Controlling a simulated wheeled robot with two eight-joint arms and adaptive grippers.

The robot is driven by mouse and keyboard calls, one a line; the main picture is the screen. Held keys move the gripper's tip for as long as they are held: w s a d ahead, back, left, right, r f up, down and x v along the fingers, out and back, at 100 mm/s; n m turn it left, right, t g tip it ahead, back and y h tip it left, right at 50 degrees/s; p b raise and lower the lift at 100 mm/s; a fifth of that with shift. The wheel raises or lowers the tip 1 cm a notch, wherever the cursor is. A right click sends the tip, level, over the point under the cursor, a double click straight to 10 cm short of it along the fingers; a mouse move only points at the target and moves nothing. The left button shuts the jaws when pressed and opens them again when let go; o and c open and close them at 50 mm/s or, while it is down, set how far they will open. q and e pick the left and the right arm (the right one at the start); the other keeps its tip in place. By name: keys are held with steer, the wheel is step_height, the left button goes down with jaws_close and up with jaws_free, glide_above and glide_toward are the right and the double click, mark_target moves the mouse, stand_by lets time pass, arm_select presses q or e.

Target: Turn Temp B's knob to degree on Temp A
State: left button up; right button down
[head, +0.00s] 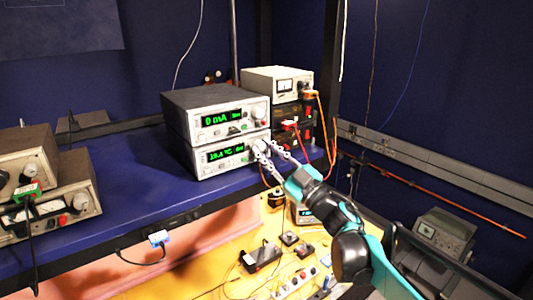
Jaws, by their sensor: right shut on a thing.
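Two stacked instruments with green displays stand on the blue shelf (130,185). The upper instrument (215,100) shows "0 mA". The lower instrument (207,171) shows a green reading that looks like degrees C, its digits too small to read surely. No Temp A or Temp B label is legible. My right gripper (264,151) reaches in from the lower right and is shut on the knob (257,146) at the right of the lower instrument's front. Its fingers partly cover this knob. My left gripper is not in view.
A white meter box (278,83) on dark units with orange and red cables stands right of the stack, close to my right arm. Other instruments (62,208) sit at the left edge. Below the shelf, a yellow surface (228,262) holds adapters and a power strip.

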steer(key=shift+n+g, duration=0.3)
steer(key=shift+n, duration=0.3)
steer(key=c, duration=1.3)
jaws_free()
steer(key=shift+c, duration=0.2)
steer(key=v, duration=1.2)
steer(key=shift+f, duration=0.2)
steer(key=shift+w, duration=0.1)
